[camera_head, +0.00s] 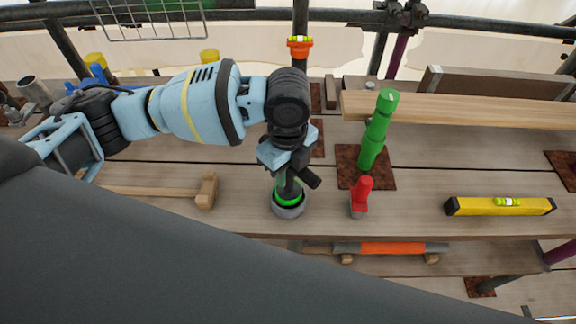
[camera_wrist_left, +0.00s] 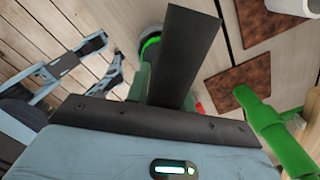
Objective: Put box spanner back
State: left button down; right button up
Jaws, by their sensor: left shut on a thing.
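My left gripper (camera_head: 290,170) points down and is shut on an upright tool, which I take to be the box spanner (camera_head: 289,187). The fingers hide most of it. Its lower end meets a bright green ring inside a round grey holder (camera_head: 288,211) on the boards; I cannot tell how deep it sits. In the left wrist view, a dark finger (camera_wrist_left: 185,55) crosses in front of the green held part (camera_wrist_left: 138,86), with the green ring (camera_wrist_left: 150,45) beyond. What looks like my right gripper (camera_wrist_left: 105,62) is at the left there, fingers apart and empty.
A red piece (camera_head: 361,195) stands close right of the holder. A tall green piece (camera_head: 377,135) stands on a rusty plate (camera_head: 350,178) behind it. A wooden mallet (camera_head: 207,191) lies left, a yellow level (camera_head: 500,206) right. The boards between red piece and level are clear.

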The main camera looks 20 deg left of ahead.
dwell(0.3)
pick_arm(q)
jog(key=c, duration=1.1)
grip_release()
jog(key=o, duration=0.6)
pick_arm(e)
jog(key=shift+d, duration=0.1)
pick_arm(q)
jog(key=shift+r+p, duration=0.75)
jog(key=shift+r, duration=0.85)
jog(key=shift+r+p, duration=0.3)
jog(key=shift+r, duration=2.55)
pick_arm(e)
jog(key=shift+t, duration=0.5)
jog(key=shift+w+r, duration=1.5)
jog(key=shift+r, duration=0.3)
